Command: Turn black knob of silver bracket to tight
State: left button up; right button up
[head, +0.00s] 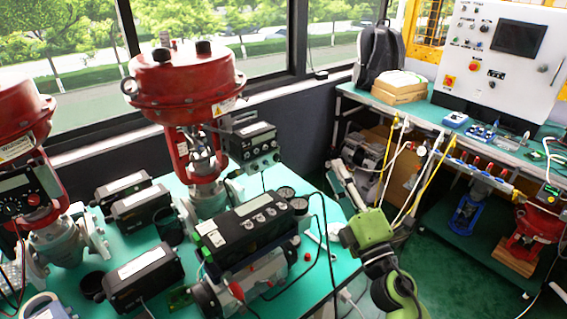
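I cannot tell for certain which part is the silver bracket with the black knob. The nearest unit is a dark positioner (252,222) on the front of the green table, on silver metal parts (212,298), with round dials at its right end. Small black knob-like parts near it are too small to tell apart. My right gripper (337,168) points up and left from its green wrist, beside the table's right edge and right of this positioner. It seems apart from the positioner, and its finger opening is unclear. My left gripper is out of view.
Red-topped valves (183,82) stand at the back and left, one with another positioner (254,146). Several dark boxes (144,275) crowd the green table (300,290). Loose cables hang near my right arm.

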jog(key=a+r+n+g+y, duration=0.2)
jog(key=a+r+n+y, duration=0.3)
jog(key=n, duration=0.3)
jog(key=n+g+h, duration=0.4)
jog(key=n+g, duration=0.4)
jog(key=n, duration=0.7)
send_near(279, 159)
jog(key=p+x, duration=0.1)
jog(key=x, duration=0.6)
jog(key=shift+w+a+f, duration=0.15)
jog(key=shift+w+a, duration=0.05)
grip_shut()
